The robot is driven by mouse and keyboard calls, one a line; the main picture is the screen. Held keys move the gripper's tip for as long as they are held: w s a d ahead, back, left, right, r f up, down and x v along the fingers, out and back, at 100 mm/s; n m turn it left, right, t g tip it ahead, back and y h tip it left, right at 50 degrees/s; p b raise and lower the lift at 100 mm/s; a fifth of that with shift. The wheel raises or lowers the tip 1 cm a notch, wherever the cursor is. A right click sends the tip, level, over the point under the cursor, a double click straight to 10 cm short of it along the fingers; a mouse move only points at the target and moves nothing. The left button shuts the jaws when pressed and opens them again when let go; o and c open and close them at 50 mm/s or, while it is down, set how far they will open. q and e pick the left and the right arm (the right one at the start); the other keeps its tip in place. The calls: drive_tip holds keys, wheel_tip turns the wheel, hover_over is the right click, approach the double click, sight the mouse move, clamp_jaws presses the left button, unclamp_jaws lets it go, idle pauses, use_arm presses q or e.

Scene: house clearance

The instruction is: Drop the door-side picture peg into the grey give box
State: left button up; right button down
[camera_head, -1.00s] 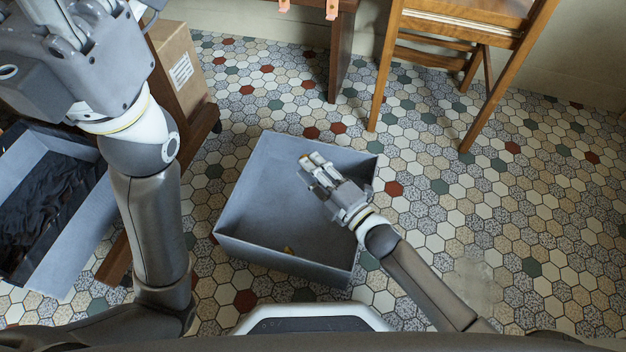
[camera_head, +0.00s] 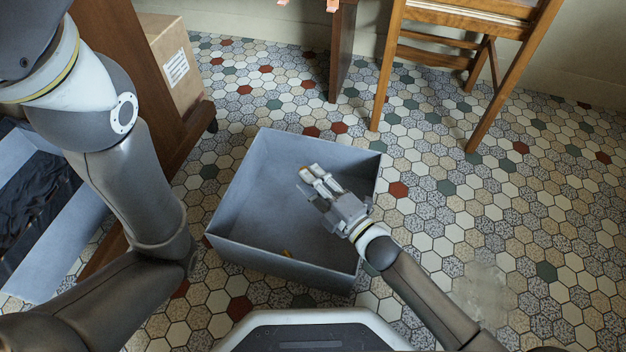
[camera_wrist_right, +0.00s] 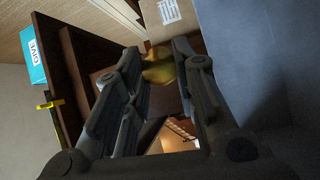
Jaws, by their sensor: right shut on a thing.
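A grey open box (camera_head: 225,240) stands on the tiled floor in the middle of the head view. My right gripper (camera_head: 306,173) is over its inside, fingers pointing up and left in the picture. In the right wrist view this gripper (camera_wrist_right: 160,75) is shut on a small brass-coloured rounded thing (camera_wrist_right: 158,66) at its fingertips, probably the picture peg; it is blurred and partly hidden by the fingers. A small yellow thing (camera_head: 287,253) lies inside the box near its front wall. My left gripper is out of view; only its arm shows at left.
A second grey box (camera_head: 60,250) with dark contents is at left, partly behind my left arm. A cardboard box (camera_head: 172,65) stands by brown wood. A wooden chair (camera_head: 470,55) is at upper right. Floor at right is clear.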

drive_tip(key=c, duration=1.1)
unclamp_jaws()
drive_tip(key=v, duration=1.2)
